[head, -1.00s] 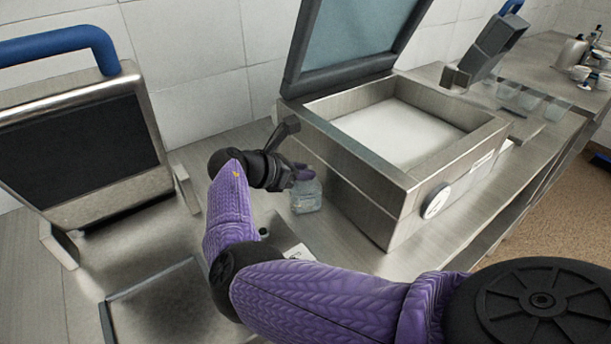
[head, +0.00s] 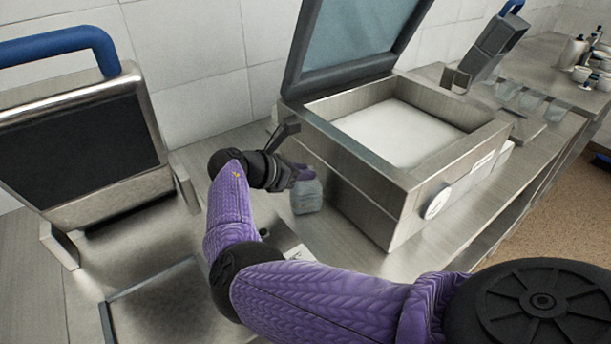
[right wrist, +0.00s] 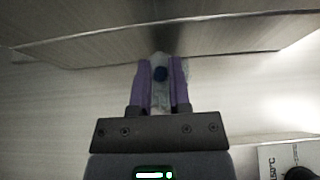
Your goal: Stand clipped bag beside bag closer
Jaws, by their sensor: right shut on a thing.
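My right gripper (head: 304,173) is shut on a small, pale, translucent bag (head: 308,198), just left of a steel machine with a raised lid. The bag looks upright, with its base at or near the counter; I cannot tell whether it touches. The steel machine (head: 365,190), which may be the bag closer, has a white interior and a front dial. My left gripper is out of view.
A steel appliance with a blue handle (head: 60,45) stands at left. A framed plate (head: 160,300) lies on the counter in front. A white label card (head: 297,253) lies near my forearm. Clear containers (head: 530,100) and cups (head: 582,74) stand at the far right.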

